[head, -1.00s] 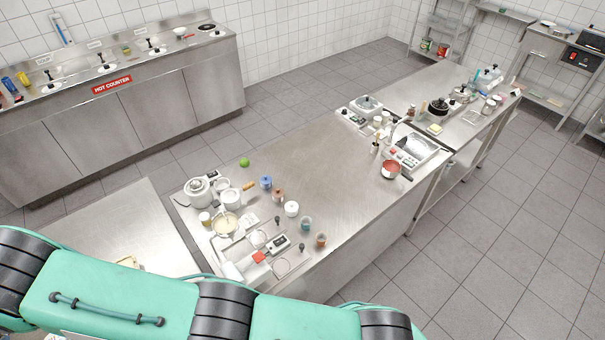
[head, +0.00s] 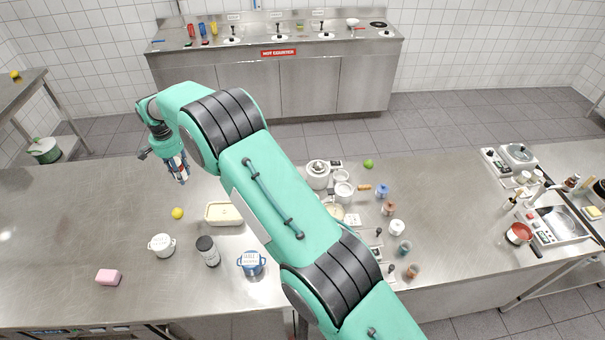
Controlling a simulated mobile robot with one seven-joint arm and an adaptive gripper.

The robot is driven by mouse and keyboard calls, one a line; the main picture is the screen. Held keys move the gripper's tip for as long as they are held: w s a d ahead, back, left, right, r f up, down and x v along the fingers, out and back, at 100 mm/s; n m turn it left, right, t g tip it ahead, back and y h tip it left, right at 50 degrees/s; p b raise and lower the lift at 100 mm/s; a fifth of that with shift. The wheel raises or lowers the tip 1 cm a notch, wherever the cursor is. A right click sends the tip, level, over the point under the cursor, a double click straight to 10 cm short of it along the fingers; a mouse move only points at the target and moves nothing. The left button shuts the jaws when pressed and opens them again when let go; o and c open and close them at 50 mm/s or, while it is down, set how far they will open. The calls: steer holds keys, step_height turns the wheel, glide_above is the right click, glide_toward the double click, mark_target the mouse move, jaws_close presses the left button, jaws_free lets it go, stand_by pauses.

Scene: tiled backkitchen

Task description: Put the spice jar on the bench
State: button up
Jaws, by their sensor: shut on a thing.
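My gripper (head: 178,173) hangs at the end of my arm over the back part of the left steel bench (head: 60,215), pointing down. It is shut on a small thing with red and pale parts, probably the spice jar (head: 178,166). The fingers hide most of it, and its details are too small to read. I cannot tell how far above the bench top it is. The bench surface left of the gripper is bare.
My arm crosses the middle of the view and hides part of the bench.

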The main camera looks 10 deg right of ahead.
steer(key=w+d+m, duration=0.1)
steer(key=w+d, duration=0.2)
steer(key=d, duration=0.7)
steer(key=w+d+m, duration=0.2)
steer(key=w+d, duration=0.1)
steer(key=d, duration=0.7)
steer(key=w+d+m, duration=0.1)
steer(key=w+d, duration=0.2)
steer(key=d, duration=0.8)
steer(key=s+d+m, duration=0.2)
steer(key=d+m, duration=0.1)
steer(key=d, duration=2.4)
steer(key=s+d+m+p, duration=0.1)
steer(key=s+d+m, duration=0.1)
steer(key=s+d, duration=0.85)
steer(key=s+d+m, duration=0.2)
steer(key=s+d, duration=0.4)
steer(key=d, duration=0.9)
steer(key=s+d+m+p, duration=0.1)
steer(key=s+d+m, duration=0.1)
steer(key=s+d, duration=0.85)
steer(key=d+f, duration=0.1)
steer(key=f, duration=0.2)
steer(key=w+d+f, duration=0.1)
steer(key=f, duration=0.2)
steer(key=w+f, duration=0.1)
steer(key=f, duration=0.3)
steer(key=shift+w+d, duration=0.1)
steer(key=shift+d, duration=0.3)
